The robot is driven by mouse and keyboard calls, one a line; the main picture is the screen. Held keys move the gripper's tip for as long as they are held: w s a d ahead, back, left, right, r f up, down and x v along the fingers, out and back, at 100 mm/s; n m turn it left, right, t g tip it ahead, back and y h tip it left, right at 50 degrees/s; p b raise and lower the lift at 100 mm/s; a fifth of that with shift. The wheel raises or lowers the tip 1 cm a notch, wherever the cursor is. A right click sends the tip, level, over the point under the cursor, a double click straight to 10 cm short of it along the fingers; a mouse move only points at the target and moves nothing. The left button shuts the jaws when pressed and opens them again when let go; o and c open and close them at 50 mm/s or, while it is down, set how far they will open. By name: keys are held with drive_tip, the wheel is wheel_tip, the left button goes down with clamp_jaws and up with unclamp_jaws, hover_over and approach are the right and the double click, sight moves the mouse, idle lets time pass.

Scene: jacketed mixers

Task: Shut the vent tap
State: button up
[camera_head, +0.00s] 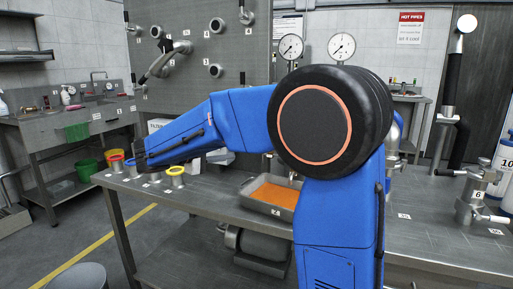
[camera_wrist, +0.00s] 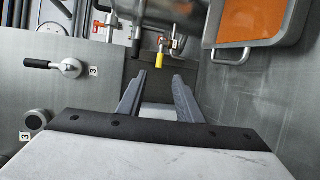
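My gripper (camera_wrist: 159,77) shows in the wrist view with its two grey fingers apart and nothing between them. Beyond the fingertips is a small tap with a yellow sleeve (camera_wrist: 160,52), and a red-handled fitting (camera_wrist: 173,42) is close beside it. A black lever handle (camera_wrist: 38,64) on a round metal boss, by a label 3, is on the panel at left. I cannot tell which of these is the vent tap. In the head view my blue arm reaches left over the bench, and its dark end covers part of the bench; the fingers cannot be made out there.
An orange-filled metal tray (camera_head: 278,196) sits on the bench (camera_head: 215,198). Cups with coloured rims, one yellow (camera_head: 175,171), stand near the arm's end. Two gauges (camera_head: 291,47) and a large pipe handle (camera_head: 166,58) are behind. A metal valve (camera_head: 472,198) stands at right.

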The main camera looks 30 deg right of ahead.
drive_tip(key=x, duration=1.4)
drive_tip(key=shift+d, duration=0.15)
drive_tip(key=shift+c, duration=0.5)
clamp_jaws()
